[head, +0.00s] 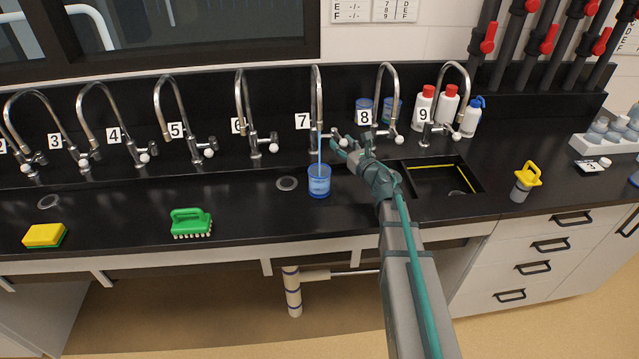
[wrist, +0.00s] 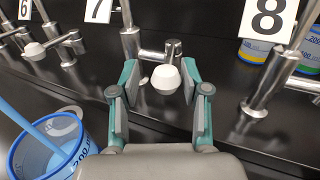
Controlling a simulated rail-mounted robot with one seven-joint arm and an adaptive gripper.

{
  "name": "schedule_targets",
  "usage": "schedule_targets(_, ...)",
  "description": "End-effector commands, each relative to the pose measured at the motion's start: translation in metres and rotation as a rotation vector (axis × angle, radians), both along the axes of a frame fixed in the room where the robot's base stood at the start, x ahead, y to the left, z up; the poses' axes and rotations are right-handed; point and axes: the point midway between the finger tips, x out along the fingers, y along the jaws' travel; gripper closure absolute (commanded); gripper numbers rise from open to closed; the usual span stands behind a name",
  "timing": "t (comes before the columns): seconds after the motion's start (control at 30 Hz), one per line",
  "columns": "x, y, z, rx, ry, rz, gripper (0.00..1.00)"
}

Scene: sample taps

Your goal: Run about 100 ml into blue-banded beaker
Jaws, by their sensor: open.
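A clear beaker with blue bands (head: 319,187) stands upright on the black bench under tap 7 (head: 317,95). A blue stream (head: 319,155) runs from the spout into it, and blue liquid shows inside. The beaker (wrist: 88,158) also shows at lower left in the wrist view, cut off by the frame. I cannot read the liquid level against its marks. My gripper (head: 347,146) is beside tap 7, right of the beaker. In the wrist view my open gripper (wrist: 160,82) has the tap's white knob (wrist: 165,79) between its fingertips, with gaps on both sides.
Bottles (head: 447,105) stand by tap 9. A sink (head: 430,182) opens at right. A green brush (head: 191,222) and a yellow sponge (head: 45,235) lie left.

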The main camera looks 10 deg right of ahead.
Motion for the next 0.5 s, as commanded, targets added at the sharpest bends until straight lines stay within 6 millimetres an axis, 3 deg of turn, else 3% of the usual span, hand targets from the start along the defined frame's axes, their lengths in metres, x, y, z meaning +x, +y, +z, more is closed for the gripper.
schedule_targets(0.5,-0.004,0.016,0.000,0.000,0.000,0.000,0.54)
